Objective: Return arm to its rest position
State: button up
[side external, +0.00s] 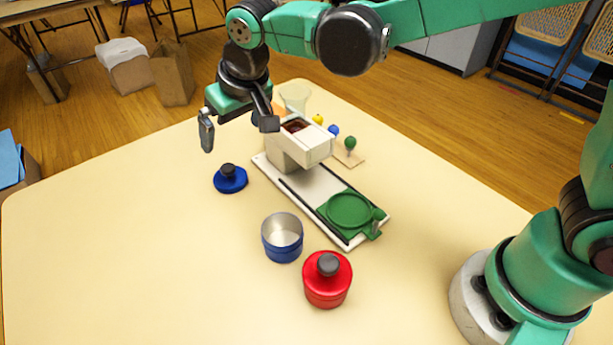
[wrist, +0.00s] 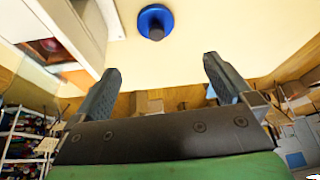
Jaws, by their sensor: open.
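My gripper (side external: 237,132) hangs above the table on the far left side of the beige box, its two dark fingers spread wide with nothing between them. In the wrist view my gripper (wrist: 160,70) also shows its fingers apart and empty. The arm reaches over from the base at right. A blue lid with a dark knob (side external: 231,181) lies on the table below and a little in front of the gripper. The blue lid also shows in the wrist view (wrist: 151,18), beyond the fingertips and apart from them.
An open blue tin (side external: 282,247) and a red lidded tin (side external: 327,288) stand toward the front. A white board (side external: 308,187) carries the beige box (side external: 312,148) and a green round dish (side external: 350,209). Behind are a clear cup (side external: 295,94) and small coloured balls. The table's left side (side external: 110,230) is clear.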

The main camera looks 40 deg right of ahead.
jog(key=s+d+r+n+t+y, duration=0.3)
jog(key=s+d+r+n, duration=0.2)
jog(key=d+r+n, duration=0.15)
jog(key=s+d+f+m+h, duration=0.3)
jog(key=s+d+f+m, duration=0.2)
jog(key=s+d+m, duration=0.3)
jog(key=shift+d+f+g+h, duration=0.3)
jog(key=shift+d+g+h, duration=0.1)
jog(key=shift+d, duration=0.2)
